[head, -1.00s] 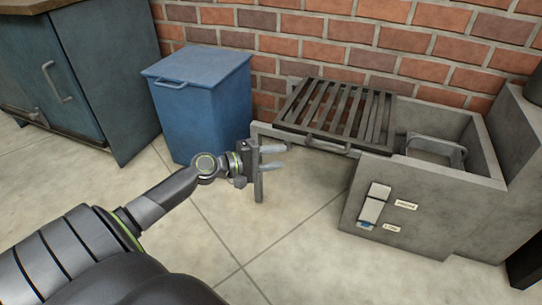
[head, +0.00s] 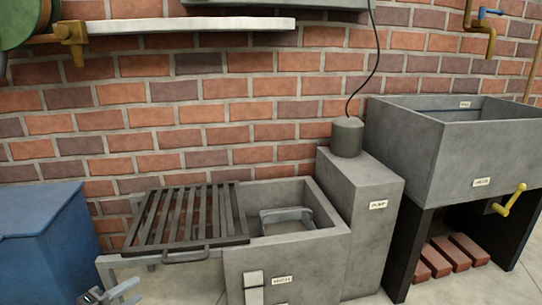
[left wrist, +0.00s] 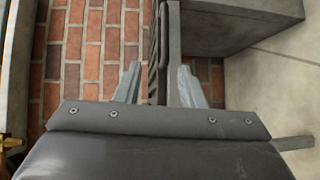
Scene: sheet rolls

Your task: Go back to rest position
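My left gripper (head: 136,290) shows only at the bottom left edge of the head view, below the slatted grate (head: 185,218). In the left wrist view its two fingers (left wrist: 158,68) stand apart. The dark edge of what looks like the grate (left wrist: 155,40) shows in line with the gap; I cannot tell the distance. Nothing is visibly held. Most of my left arm is out of the head view. My right gripper is in neither view.
The grate rests over a grey concrete basin (head: 300,246). Right of it stand the pump block (head: 370,215) and a raised trough (head: 410,140) with a yellow crank (head: 508,202). A blue bin (head: 40,240) is at the left. A brick wall (head: 250,100) closes the back.

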